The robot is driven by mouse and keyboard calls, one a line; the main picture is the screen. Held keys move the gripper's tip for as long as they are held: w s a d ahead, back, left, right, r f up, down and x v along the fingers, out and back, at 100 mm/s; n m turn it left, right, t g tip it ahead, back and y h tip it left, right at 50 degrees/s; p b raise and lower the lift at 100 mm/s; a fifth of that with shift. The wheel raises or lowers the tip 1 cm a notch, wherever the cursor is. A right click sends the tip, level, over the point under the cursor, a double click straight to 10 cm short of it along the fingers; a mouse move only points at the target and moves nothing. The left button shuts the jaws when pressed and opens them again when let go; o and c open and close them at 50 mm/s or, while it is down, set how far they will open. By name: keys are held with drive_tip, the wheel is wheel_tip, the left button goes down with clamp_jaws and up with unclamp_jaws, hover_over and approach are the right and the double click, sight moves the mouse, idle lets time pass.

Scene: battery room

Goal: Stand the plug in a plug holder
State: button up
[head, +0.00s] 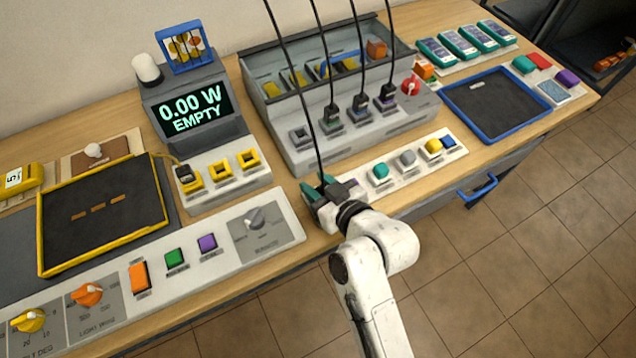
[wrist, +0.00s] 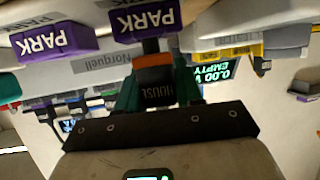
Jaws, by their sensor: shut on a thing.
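My gripper (head: 323,198) is low over the front of the bench, in front of the grey station. Its teal fingers show in the wrist view, shut on a black plug with an orange band (wrist: 153,62). In the head view a black cable (head: 318,155) runs up from the gripper; the plug itself is mostly hidden. The grey station (head: 330,155) has a square holder with a dark opening (head: 300,134) at its left, with no plug in it. To its right, three dark plugs (head: 332,116) stand in a row with cables going up.
The display (head: 195,106) reads 0.00 W EMPTY. A strip of coloured buttons (head: 408,158) lies right of my gripper. Purple PARK blocks (wrist: 55,40) show close by in the wrist view. Hanging cables cross above the station.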

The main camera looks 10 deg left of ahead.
drive_tip(key=shift+f+b, duration=0.5)
drive_tip(key=shift+f, duration=0.1)
drive_tip(key=o, duration=0.7)
drive_tip(key=shift+o, duration=0.2)
drive_tip(key=shift+p+v, duration=1.5)
drive_tip(key=shift+v, duration=4.05)
drive_tip(key=shift+r, duration=0.15)
